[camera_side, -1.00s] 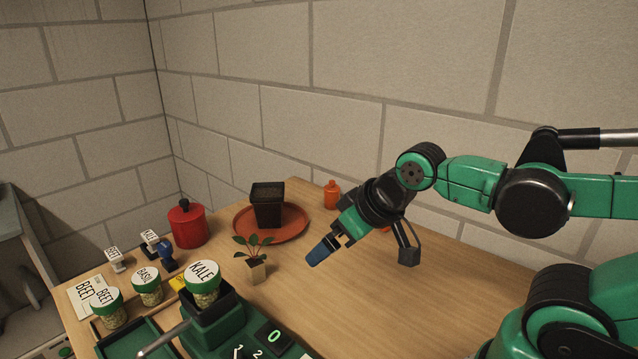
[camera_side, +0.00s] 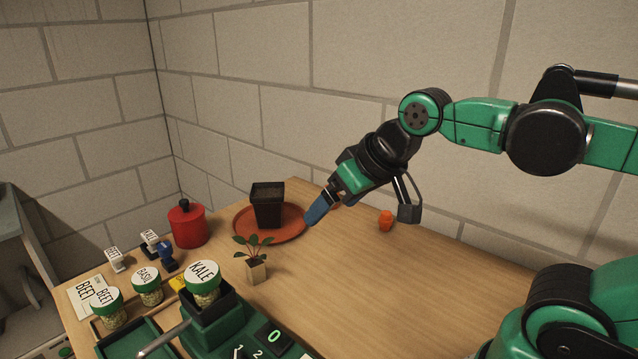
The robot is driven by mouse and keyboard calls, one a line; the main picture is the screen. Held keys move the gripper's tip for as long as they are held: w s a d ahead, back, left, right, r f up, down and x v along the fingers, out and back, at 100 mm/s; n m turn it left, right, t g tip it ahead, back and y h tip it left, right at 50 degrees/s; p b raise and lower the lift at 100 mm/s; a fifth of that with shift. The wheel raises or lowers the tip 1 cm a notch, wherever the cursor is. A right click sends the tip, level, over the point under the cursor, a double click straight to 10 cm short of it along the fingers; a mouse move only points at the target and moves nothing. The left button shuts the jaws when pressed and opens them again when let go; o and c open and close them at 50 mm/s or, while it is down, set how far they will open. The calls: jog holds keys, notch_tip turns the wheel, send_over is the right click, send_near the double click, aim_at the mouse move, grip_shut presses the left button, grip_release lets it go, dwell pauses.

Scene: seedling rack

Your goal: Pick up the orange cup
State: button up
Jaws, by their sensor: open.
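A small orange object (camera_side: 386,220), which looks like the orange cup, stands on the wooden table near the back wall. It is right of my gripper's fingers and just left of the black part hanging from my wrist. My gripper (camera_side: 312,219) is open and empty, pointing down and left with its blue fingers above the table. In the picture its tips overlap the right rim of the terracotta saucer. The exact height and the gap between the fingers are hard to tell from this side.
A black pot stands on the terracotta saucer (camera_side: 240,232). A seedling in a small pot (camera_side: 257,270) stands in front, and a red lidded canister (camera_side: 187,224) at left. Labelled jars and a green scale (camera_side: 213,325) fill the front left. The table's right side is clear.

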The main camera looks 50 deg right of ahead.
jog(key=w+d+r+m+t, duration=0.25)
jog(key=w+d+m, duration=0.85)
jog(key=m, duration=0.9)
jog(key=w+d+f+m+t+h, duration=0.1)
jog(key=w+d+m+t+h, duration=0.15)
jog(key=d+m, duration=0.5)
jog(key=w+d+f+m+t+h, duration=0.15)
jog(key=w+d+m, duration=0.25)
jog(key=d+m, duration=0.4)
jog(key=f, duration=0.5)
jog(key=f+m, duration=0.1)
jog(key=f, duration=0.5)
jog(key=f+m, duration=0.1)
jog(key=f, duration=0.5)
jog(key=shift+s+a+m+g, duration=0.2)
jog(key=shift+a+m+g, duration=0.05)
jog(key=shift+a, duration=0.1)
jog(key=shift+w+f, duration=0.15)
jog(key=shift+f, duration=0.15)
jog(key=shift+x, duration=2.65)
